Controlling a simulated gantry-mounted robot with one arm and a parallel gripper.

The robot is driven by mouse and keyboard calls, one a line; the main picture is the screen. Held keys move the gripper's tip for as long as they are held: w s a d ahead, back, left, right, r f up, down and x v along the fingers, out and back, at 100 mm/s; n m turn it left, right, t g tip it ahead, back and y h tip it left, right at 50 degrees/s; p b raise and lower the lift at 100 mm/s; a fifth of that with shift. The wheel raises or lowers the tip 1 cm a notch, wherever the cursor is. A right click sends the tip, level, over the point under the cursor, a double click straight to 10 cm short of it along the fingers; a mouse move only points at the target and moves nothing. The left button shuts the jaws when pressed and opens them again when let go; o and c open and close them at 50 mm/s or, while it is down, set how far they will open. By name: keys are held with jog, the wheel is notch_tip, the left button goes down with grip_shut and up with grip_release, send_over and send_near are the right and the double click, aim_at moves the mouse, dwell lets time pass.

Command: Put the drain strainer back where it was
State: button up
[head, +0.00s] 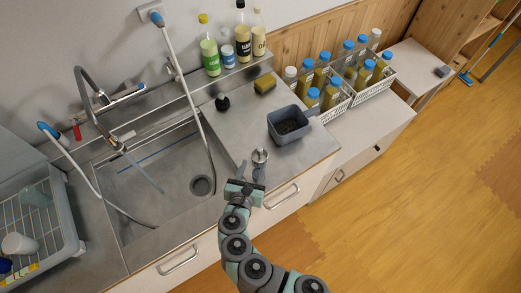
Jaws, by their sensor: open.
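A small round metal piece, which looks like the drain strainer (260,155), lies on the steel counter to the right of the sink. My gripper (252,170) is open, with its fingers pointing at the strainer from the front. The strainer is just beyond the fingertips; whether a finger touches it is too small to tell. The sink basin (150,185) is to the left, with a dark round drain (202,186) near its front right corner.
A sponge (265,86) and bottles (210,55) are at the back. A faucet (105,98) and a hanging hose (190,85) reach over the sink. A dish rack (35,225) stands left.

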aim_at(259, 153)
jog(key=x, duration=0.3)
jog(key=shift+w, duration=0.15)
jog(key=x, duration=0.5)
jog(key=shift+d+r, duration=0.2)
jog(key=shift+r, duration=0.25)
jog(key=shift+w+f, duration=0.15)
jog(key=shift+w, duration=0.1)
jog(key=shift+c, duration=0.4)
grip_shut()
